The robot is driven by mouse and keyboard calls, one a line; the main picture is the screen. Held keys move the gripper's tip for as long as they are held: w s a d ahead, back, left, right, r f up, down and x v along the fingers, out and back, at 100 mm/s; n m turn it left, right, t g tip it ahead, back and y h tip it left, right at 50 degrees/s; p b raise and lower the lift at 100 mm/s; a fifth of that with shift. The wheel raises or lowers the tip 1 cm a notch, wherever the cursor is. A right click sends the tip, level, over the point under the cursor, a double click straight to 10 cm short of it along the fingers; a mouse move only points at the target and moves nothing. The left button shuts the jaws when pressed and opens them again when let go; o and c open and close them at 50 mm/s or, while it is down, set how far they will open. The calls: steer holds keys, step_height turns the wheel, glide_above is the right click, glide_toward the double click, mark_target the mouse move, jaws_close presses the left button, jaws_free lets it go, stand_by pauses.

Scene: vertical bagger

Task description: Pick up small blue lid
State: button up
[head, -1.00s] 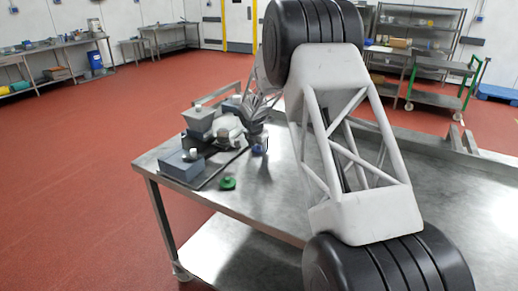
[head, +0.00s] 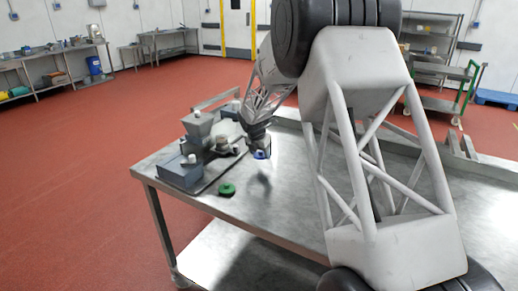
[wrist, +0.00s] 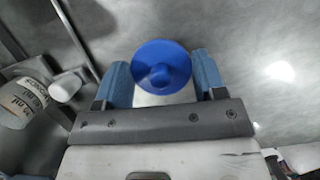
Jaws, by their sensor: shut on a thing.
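In the head view the blue lid (head: 261,154) shows at the tip of my gripper (head: 260,150), above the steel table. The table surface below the lid is blurred in the wrist view, and the gap to it is hard to judge. The far side of the lid is hidden.
A green lid (head: 227,189) lies on the steel table (head: 215,212) near its front edge. The grey bagger (head: 198,128) stands left of my gripper, with a grey box (head: 180,172) before it. A labelled white container (wrist: 24,100) is at the left in the wrist view. Table space to the right is clear.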

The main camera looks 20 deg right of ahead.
steer(key=s, duration=0.8)
steer(key=shift+s+a+r, duration=0.4)
steer(key=shift+w, duration=0.1)
stand_by(0.4)
steer(key=m, duration=0.2)
steer(key=w+r+m, duration=0.1)
steer(key=shift+a+g, duration=0.3)
steer(key=shift+g, duration=0.1)
steer(key=w+a+r+m+g+y, duration=0.1)
steer(key=w+a+r+m+g, duration=0.25)
steer(key=m, duration=0.85)
steer(key=w+a+r+m+g+y, duration=0.15)
steer(key=w+a+r+m, duration=0.35)
steer(key=m, duration=0.6)
steer(key=w+a+n+t+h, duration=0.2)
steer(key=w+a+n+h, duration=0.1)
steer(key=w+n, duration=1)
steer(key=shift+a+r+n, duration=0.2)
steer(key=shift+a+n, duration=0.3)
